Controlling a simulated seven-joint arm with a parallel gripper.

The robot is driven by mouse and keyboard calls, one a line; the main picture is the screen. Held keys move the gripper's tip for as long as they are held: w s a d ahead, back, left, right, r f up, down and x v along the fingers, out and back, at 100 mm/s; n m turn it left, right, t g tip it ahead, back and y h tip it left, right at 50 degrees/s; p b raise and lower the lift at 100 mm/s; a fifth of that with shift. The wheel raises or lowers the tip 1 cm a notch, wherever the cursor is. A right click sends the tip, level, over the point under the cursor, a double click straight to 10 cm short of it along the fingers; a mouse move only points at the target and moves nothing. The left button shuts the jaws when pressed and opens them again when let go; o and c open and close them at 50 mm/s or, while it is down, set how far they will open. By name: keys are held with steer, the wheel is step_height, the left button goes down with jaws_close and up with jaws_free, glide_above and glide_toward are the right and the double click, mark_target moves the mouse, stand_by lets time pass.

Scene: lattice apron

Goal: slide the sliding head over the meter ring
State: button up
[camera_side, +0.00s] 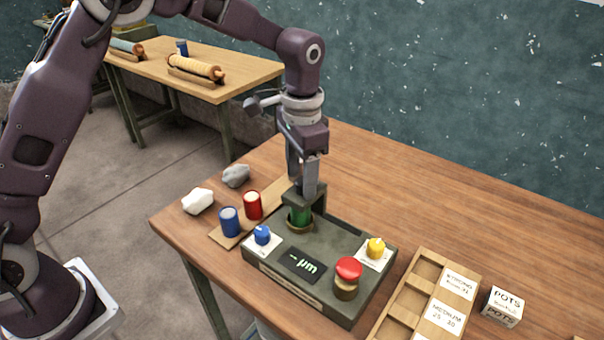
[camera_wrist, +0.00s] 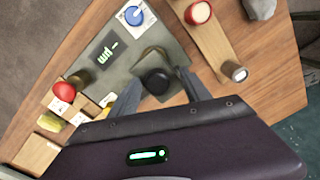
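A grey-green meter base (camera_side: 262,262) lies on the table with a lit "µm" display (camera_side: 299,265). A brass-coloured ring (camera_side: 293,228), likely the meter ring, shows at its back left, with a green pot (camera_side: 298,215) standing at it. A dark green bracket (camera_side: 318,199), likely the sliding head, stands at the pot, partly hidden by my gripper (camera_side: 307,192). Whether it is centred over the ring cannot be told. In the wrist view a black round knob (camera_wrist: 157,80) sits between my fingers (camera_wrist: 156,78), with small gaps on both sides; my gripper looks open.
A blue knob (camera_side: 262,235), a yellow knob (camera_side: 376,248) and a red button (camera_side: 348,268) stand on the base. A blue pot (camera_side: 229,221) and red pot (camera_side: 253,205) stand left. A compartment tray (camera_side: 421,270) and POTS box (camera_side: 502,306) are right. The table behind is clear.

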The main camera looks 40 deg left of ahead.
step_height(320, 180, up, 7)
steer(key=shift+d+f, duration=0.1)
stand_by(0.3)
steer(key=shift+s+r, duration=0.15)
steer(key=shift+r, duration=0.15)
steer(key=s+a+r+n+t, duration=0.1)
steer(key=s+a+r+t, duration=0.15)
steer(key=s+r, duration=0.35)
steer(key=s+a+r+n+t, duration=0.15)
steer(key=s+a+r, duration=0.25)
steer(key=s, duration=0.5)
steer(key=s+a+f+n+t, duration=0.1)
steer(key=s+a+f+n, duration=0.1)
steer(key=s, duration=1.1)
step_height(320, 180, down, 2)
steer(key=shift+s+f+n+t, duration=0.1)
steer(key=shift+s+n+t, duration=0.25)
steer(key=shift+n, duration=0.1)
